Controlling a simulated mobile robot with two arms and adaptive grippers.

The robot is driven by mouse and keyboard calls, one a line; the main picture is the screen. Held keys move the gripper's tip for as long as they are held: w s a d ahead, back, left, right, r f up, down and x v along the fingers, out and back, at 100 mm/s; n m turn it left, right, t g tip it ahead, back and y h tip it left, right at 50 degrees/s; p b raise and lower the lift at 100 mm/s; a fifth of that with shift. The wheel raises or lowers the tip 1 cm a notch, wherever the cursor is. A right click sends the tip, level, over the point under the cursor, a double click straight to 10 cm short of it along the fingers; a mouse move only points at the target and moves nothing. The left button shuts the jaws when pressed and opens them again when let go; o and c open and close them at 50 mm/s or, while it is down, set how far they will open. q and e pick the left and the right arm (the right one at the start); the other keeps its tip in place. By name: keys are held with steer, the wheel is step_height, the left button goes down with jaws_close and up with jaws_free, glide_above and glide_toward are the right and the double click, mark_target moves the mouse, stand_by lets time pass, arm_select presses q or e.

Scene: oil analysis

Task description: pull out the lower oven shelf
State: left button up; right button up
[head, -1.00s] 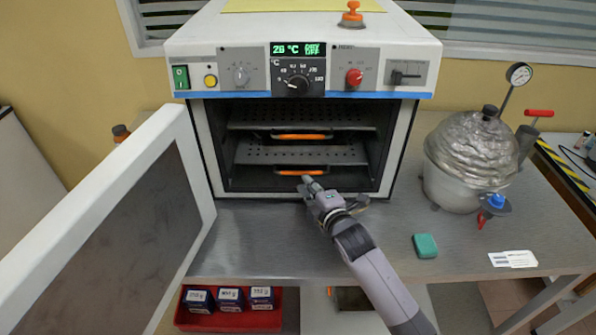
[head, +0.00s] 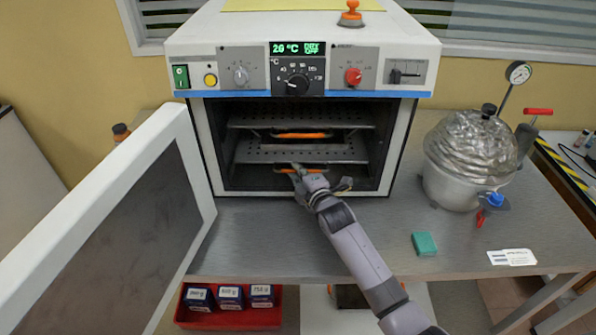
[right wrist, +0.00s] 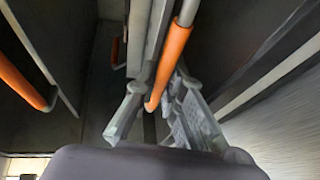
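The lower oven shelf (head: 300,153) is a perforated grey plate inside the open oven. Its orange handle (head: 288,170) is at the front, partly hidden by my right gripper (head: 300,176). The right wrist view shows the orange handle (right wrist: 170,62) between the two spread fingers of my right gripper (right wrist: 163,98). The fingers look open around the handle, with no clear grip on it. The upper shelf (head: 300,116), with its own orange handle (head: 300,135), sits above. Both shelves are inside the oven. My left gripper is out of view.
The oven door (head: 110,215) stands open at the left. A metal vessel (head: 468,150) with a gauge is right of the oven. A green block (head: 424,243) and a white card (head: 512,257) lie on the bench. The bench (head: 270,240) in front of the oven is mostly clear.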

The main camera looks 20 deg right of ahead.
jaws_close()
stand_by(0.3)
steer(key=shift+s, duration=0.1)
